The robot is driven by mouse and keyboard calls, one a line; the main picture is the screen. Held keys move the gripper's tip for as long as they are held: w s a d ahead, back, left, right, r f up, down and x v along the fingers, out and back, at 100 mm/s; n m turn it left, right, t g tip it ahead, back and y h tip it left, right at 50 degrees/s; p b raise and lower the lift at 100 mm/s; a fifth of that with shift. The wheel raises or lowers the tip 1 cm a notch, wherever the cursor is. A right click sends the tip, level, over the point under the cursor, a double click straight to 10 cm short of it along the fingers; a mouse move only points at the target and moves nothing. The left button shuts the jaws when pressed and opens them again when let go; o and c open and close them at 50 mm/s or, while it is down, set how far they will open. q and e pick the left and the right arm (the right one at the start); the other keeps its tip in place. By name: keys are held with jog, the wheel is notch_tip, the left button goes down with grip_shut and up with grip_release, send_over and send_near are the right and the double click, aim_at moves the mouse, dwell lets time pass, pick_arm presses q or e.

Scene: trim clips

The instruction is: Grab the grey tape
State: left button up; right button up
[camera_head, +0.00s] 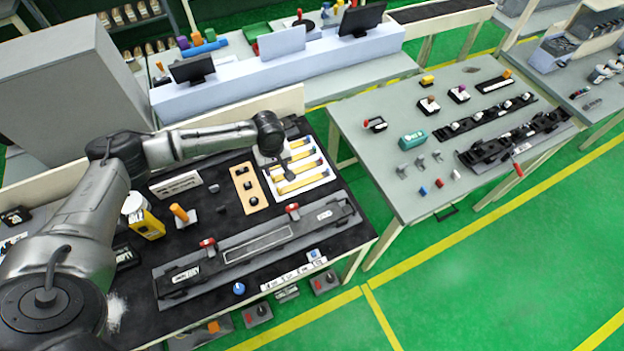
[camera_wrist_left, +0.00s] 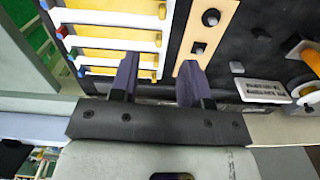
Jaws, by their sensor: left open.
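I cannot pick out a grey tape with certainty in either view. My left gripper (camera_head: 287,168) is over the white tray (camera_head: 326,174) with yellow strips, on the dark-topped bench. In the left wrist view the gripper (camera_wrist_left: 157,82) is open, with two dark fingers apart and nothing held between them. One finger is over the end of the tray, and the other is by the tan plate (camera_wrist_left: 217,38) with black knobs. The right gripper is not in view.
A long dark rail fixture (camera_head: 260,243) with red knobs lies along the bench front. An orange-handled tool (camera_head: 179,212) and a yellow box (camera_head: 149,224) stand to the left. A grey table (camera_head: 380,108) at right holds small parts and a green box (camera_head: 411,139).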

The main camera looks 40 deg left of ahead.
pick_arm(q)
send_over(278, 189)
jog(key=shift+n, duration=0.4)
jog(key=f, duration=0.8)
jog(key=shift+w+d+f, duration=0.25)
jog(key=shift+w, duration=0.05)
jog(key=shift+s+a+f, duration=0.1)
jog(key=shift+f, duration=1.25)
jog(key=shift+s+a+f, duration=0.1)
jog(key=shift+f, duration=1.2)
grip_shut()
